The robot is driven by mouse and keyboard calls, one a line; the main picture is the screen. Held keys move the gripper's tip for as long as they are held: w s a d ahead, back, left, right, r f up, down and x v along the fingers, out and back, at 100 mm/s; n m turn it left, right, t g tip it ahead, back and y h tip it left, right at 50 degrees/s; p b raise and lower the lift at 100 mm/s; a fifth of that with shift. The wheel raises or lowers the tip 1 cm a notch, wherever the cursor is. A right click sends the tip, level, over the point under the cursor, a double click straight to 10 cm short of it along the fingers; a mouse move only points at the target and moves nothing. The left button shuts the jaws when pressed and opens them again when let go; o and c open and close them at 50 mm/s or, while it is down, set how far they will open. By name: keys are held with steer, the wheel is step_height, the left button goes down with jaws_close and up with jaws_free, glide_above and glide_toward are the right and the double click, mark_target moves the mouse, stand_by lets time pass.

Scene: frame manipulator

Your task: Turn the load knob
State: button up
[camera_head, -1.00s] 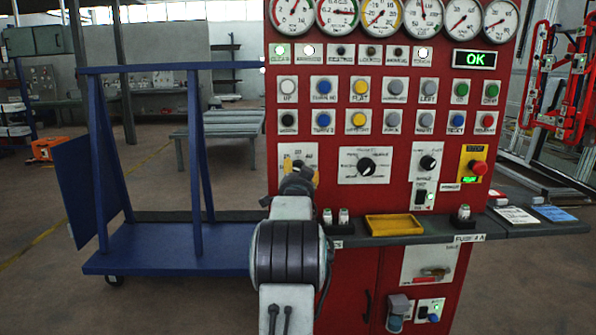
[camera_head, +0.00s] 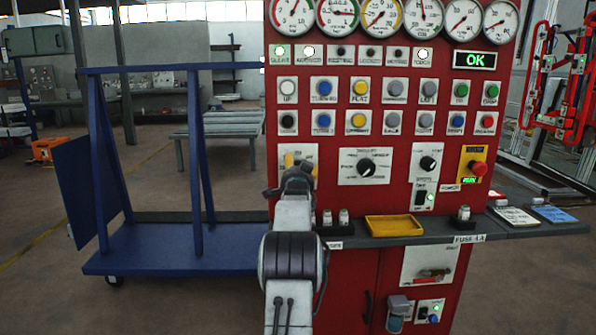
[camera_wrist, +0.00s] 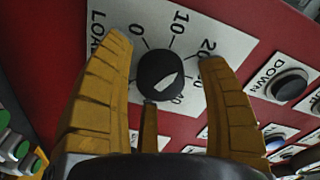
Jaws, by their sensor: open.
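The load knob (camera_wrist: 165,76) is a round black knob with a pale pointer mark on a white plate (camera_wrist: 200,22) in the wrist view. The plate shows part of the word LOAD and a scale with 0, 10 and 20. The pointer slants toward the right. My gripper (camera_wrist: 166,52) is open, with one yellow finger left of the knob and one right of it. A third, narrower yellow finger shows below the knob. I cannot tell whether any finger touches it. In the head view my gripper (camera_head: 298,166) hides the knob and covers the lower part of its plate (camera_head: 298,149).
The red panel (camera_head: 330,110) carries gauges, several buttons, a larger selector knob (camera_head: 366,167) right of my gripper and a red stop button (camera_head: 479,168). A grey shelf with a yellow tray (camera_head: 394,226) juts out below. A blue cart (camera_head: 165,250) stands left.

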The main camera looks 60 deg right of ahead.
steer(key=c, duration=1.2)
